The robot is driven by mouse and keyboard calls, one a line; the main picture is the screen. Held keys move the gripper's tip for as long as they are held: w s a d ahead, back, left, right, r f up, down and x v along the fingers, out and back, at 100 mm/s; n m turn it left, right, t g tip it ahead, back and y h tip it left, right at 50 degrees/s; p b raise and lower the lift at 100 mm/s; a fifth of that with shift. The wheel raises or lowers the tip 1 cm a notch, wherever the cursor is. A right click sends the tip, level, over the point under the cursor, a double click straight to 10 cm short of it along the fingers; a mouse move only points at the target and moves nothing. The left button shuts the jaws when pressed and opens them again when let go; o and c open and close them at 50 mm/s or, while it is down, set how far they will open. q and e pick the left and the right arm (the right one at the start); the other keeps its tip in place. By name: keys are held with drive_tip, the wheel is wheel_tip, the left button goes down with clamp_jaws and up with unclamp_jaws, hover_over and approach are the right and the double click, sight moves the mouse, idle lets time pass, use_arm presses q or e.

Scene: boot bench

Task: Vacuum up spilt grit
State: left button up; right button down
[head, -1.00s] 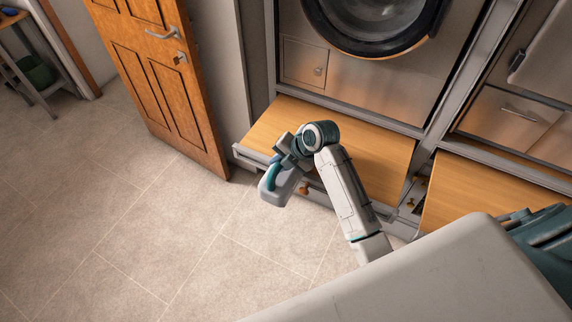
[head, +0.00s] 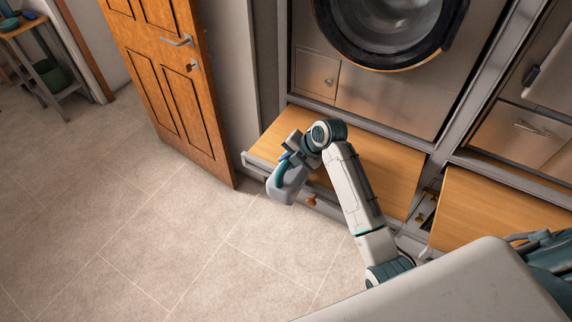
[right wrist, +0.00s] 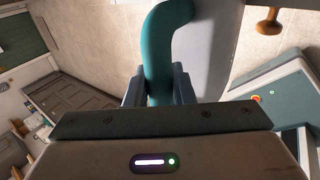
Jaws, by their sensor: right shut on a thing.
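A handheld vacuum (head: 288,190) with a grey body and a teal handle is held just off the front edge of the wooden bench, over the floor. My right gripper (head: 289,158) is shut on its handle. In the right wrist view the teal handle (right wrist: 166,45) runs up between the jaws (right wrist: 158,88), and the grey body (right wrist: 207,40) lies beside it. The vacuum's nozzle cannot be made out. I see no grit on the bench or floor in these views. My left gripper is not in view.
The wooden bench top (head: 385,180) sits below a round-doored machine (head: 390,25), with a drawer knob (head: 311,199) in front. An orange door (head: 165,85) stands at left. A second wooden top (head: 490,215) is at right. The tiled floor (head: 150,240) is clear.

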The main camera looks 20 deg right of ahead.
drive_tip(key=shift+w+d+r+b, duration=0.15)
drive_tip(key=shift+w+d+b, duration=0.4)
drive_tip(key=shift+w+d, duration=1.05)
drive_tip(key=shift+s+r+p, duration=0.2)
drive_tip(key=shift+r+p, duration=2.15)
drive_tip(key=shift+r, duration=0.65)
